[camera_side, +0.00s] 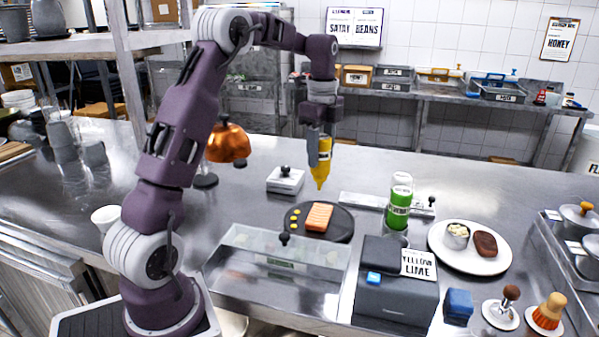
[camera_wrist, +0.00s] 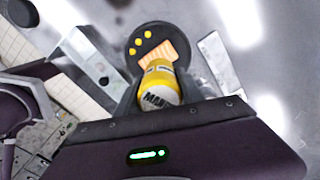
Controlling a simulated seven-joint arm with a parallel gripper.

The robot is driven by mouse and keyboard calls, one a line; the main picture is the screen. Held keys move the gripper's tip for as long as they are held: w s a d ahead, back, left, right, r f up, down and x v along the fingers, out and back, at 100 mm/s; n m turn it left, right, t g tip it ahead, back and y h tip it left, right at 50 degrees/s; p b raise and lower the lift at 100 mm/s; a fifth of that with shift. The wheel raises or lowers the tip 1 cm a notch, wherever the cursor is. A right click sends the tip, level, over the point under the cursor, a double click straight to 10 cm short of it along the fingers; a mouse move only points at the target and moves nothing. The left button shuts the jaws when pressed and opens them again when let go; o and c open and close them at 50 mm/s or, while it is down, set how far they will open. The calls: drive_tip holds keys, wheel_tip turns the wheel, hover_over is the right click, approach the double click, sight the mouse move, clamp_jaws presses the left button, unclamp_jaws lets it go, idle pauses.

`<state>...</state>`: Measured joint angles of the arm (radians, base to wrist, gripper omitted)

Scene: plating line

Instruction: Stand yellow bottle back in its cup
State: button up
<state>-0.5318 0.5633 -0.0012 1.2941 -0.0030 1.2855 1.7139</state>
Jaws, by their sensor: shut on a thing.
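The yellow bottle (camera_side: 323,150) hangs nozzle down in my gripper (camera_side: 318,140), above the far edge of a round black plate (camera_side: 336,232). My gripper is shut on the bottle. In the wrist view the yellow bottle (camera_wrist: 159,84), with dark lettering on a white band, sits between the fingers of my gripper (camera_wrist: 160,92). The plate holds an orange fillet (camera_side: 319,216) and three yellow dots. A green bottle (camera_side: 399,200) stands in a small metal cup (camera_side: 395,238) right of the plate. I cannot make out an empty cup for the yellow bottle.
A white plate (camera_side: 440,262) with food lies right. A clear-lidded tray (camera_side: 275,262) is at the front. A copper dome (camera_side: 228,143) hangs left.

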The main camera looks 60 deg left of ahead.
drive_tip(key=shift+w+d+f+m, duration=0.65)
drive_tip(key=shift+w+d, duration=0.6)
drive_tip(key=shift+d, duration=2.25)
drive_tip(key=shift+w+d+f+m, duration=0.5)
drive_tip(key=shift+w+d+m, duration=0.6)
drive_tip(key=shift+d, duration=2.35)
drive_tip(key=shift+w+d+f+m, duration=0.55)
drive_tip(key=shift+w+d, duration=0.85)
drive_tip(key=shift+d, duration=2.1)
drive_tip(key=shift+f, duration=0.2)
drive_tip(key=shift+f, duration=1)
drive_tip(key=shift+f, duration=1)
drive_tip(key=shift+f, duration=0.15)
